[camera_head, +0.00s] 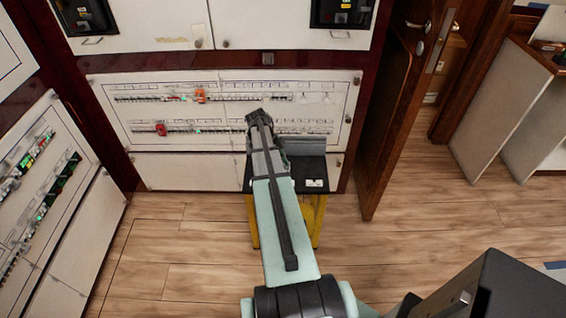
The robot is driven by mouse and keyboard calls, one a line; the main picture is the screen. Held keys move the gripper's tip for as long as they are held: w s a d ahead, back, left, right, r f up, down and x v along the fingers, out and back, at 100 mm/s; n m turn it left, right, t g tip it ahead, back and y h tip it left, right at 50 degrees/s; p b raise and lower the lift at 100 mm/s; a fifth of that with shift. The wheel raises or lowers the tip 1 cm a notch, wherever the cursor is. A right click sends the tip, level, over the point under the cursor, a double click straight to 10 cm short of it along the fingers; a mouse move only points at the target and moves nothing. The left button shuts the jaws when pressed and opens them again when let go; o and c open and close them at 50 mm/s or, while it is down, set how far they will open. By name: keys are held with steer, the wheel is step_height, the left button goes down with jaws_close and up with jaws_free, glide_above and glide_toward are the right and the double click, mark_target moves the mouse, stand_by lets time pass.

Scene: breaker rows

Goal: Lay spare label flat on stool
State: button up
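The stool (312,167) has a black top and yellow legs and stands on the wooden floor in front of the breaker panel. My arm crosses over it and hides its left part. A small white piece (314,183) lies at the front right of the black top; it is too small to tell whether it is the spare label. My gripper (256,117) is beyond the stool top in the picture, in front of the lower breaker row. It is dark and small, seen from behind, so its fingers and anything between them cannot be made out.
The breaker panel (240,88) has two rows with red and orange pieces on some breakers. A grey block (308,143) shows behind the stool top. Another panel (40,200) stands at left. An open wooden door (397,100) is at right. Floor (430,235) right of the stool is clear.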

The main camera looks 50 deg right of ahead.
steer(key=o, duration=0.4)
steer(key=shift+c, duration=0.2)
steer(key=shift+r, duration=0.1)
steer(key=v, duration=1.2)
steer(key=shift+a, duration=0.15)
